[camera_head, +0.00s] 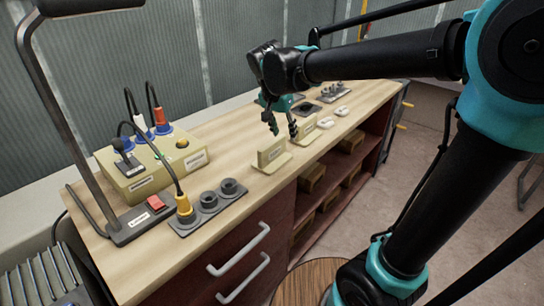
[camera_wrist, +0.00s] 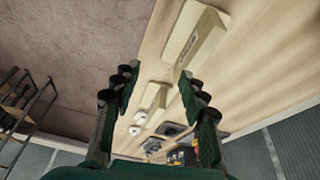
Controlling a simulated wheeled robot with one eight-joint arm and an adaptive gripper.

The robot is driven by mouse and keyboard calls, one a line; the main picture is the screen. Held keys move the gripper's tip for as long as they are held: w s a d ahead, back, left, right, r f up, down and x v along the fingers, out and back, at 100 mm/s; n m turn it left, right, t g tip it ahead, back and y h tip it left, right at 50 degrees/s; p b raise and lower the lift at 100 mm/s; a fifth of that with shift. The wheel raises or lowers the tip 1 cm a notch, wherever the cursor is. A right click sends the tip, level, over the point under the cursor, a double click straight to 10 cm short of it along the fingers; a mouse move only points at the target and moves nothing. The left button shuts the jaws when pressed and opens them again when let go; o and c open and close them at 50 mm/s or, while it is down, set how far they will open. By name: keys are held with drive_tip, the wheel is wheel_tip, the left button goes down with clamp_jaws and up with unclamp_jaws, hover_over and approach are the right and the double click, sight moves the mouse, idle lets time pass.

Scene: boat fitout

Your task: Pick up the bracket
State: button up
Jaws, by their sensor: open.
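Two beige L-shaped brackets with small labels stand on the wooden worktop. The nearer bracket (camera_head: 271,153) is at the middle of the bench in the head view; the farther bracket (camera_head: 306,130) is behind it to the right. The wrist view shows one bracket large at the top (camera_wrist: 197,38) and a smaller one (camera_wrist: 154,97) between the fingers in the picture. My gripper (camera_head: 282,127) is open and empty, fingers pointing down, above the worktop near both brackets. It also shows in the wrist view (camera_wrist: 156,84). I cannot tell its exact height.
A beige control box (camera_head: 155,165) with plugged cables, a socket strip (camera_head: 208,207) and a lamp base (camera_head: 137,220) stand on the left. White round pieces (camera_head: 326,122) and dark parts (camera_head: 306,108) lie at the far end. Open shelves (camera_head: 335,185) are below the worktop (camera_head: 235,165).

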wheel_tip(320, 180, up, 4)
drive_tip(key=m, duration=0.1)
hover_over(275, 150)
drive_tip(key=s+a, duration=0.3)
drive_tip(key=shift+h, duration=0.3)
drive_tip(key=x, duration=1.1)
drive_tip(key=shift+w+f, duration=0.1)
drive_tip(key=shift+w, duration=0.1)
drive_tip(key=shift+a+x, duration=0.2)
drive_tip(key=shift+x, duration=1.1)
drive_tip(key=shift+a+x, duration=0.15)
drive_tip(key=shift+x, duration=1.2)
drive_tip(key=shift+f, duration=0.25)
clamp_jaws()
